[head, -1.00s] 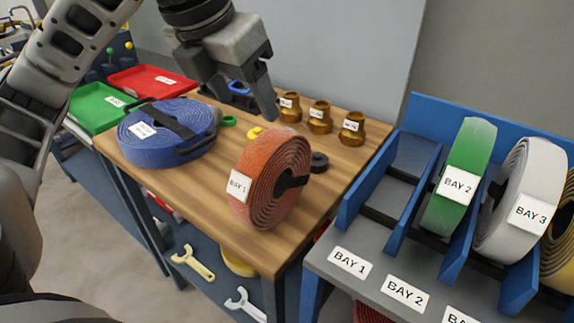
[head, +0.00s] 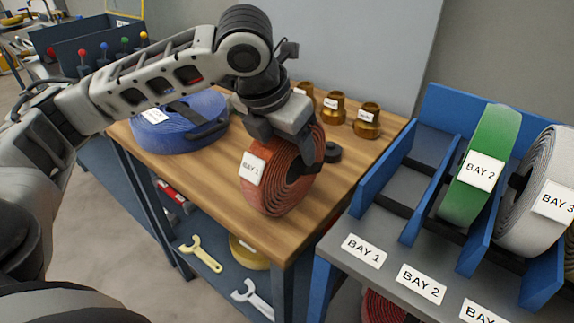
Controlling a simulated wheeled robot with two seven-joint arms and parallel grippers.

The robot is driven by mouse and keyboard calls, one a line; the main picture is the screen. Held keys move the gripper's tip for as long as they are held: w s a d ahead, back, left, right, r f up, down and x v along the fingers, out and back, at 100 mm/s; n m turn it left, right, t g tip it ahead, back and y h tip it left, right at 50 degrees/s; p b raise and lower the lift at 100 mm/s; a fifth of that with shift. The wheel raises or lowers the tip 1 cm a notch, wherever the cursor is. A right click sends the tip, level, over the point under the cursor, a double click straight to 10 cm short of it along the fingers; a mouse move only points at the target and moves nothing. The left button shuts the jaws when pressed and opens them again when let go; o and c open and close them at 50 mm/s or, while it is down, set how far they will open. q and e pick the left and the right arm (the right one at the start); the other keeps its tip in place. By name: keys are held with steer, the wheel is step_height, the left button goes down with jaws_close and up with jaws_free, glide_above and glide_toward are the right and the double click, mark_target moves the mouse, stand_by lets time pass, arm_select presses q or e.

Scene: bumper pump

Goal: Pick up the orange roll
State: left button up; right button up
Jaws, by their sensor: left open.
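The orange roll (head: 275,195) stands upright on its edge on the wooden table (head: 215,195), with a white BAY 1 label facing left. A black strap crosses its coiled side. My left gripper (head: 295,150) is open at the top of the roll, pointing down. One finger shows in front of the roll's upper coiled side; the other finger is hidden, so I cannot tell whether it touches. My right gripper is not in view.
A blue roll (head: 180,135) lies flat behind my left arm. Brass fittings (head: 367,120) stand at the table's back. A blue rack (head: 378,180) at right has an empty BAY 1 slot, a green roll (head: 480,165) and a white roll (head: 530,205).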

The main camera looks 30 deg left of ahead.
arm_select(q)
steer(key=shift+f, duration=0.2)
jaws_close()
steer(key=shift+w+r, duration=0.15)
